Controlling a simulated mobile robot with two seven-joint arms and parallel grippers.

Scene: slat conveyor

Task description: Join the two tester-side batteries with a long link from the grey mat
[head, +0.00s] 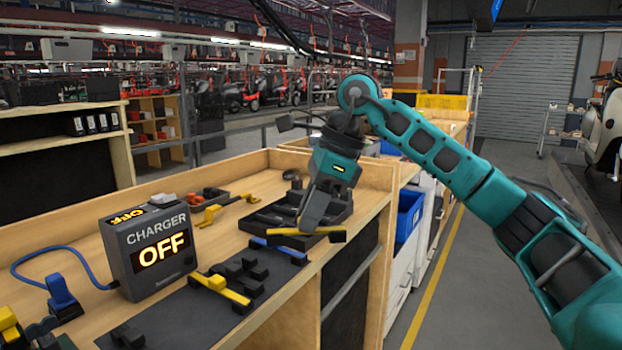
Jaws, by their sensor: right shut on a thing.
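My right gripper (308,228) points down over the front edge of a black tray (340,212) and is shut on a long yellow link (285,232). The link lies roughly level across the fingers; whether it touches anything below is unclear. The grey mat (190,318) lies at the front of the bench. Another yellow link (222,290), a blue link (278,250) and several small black pieces (245,268) lie on it. I cannot clearly make out the two batteries or a tester. My left gripper cannot be made out.
A grey charger (158,248) reading OFF stands left of the mat. A blue clamp (62,293) on a blue cable is beside it. A yellow clamp-like thing (10,325) is cut off at lower left. Another yellow piece (218,208) lies behind the mat. A raised wooden edge (345,170) bounds the bench.

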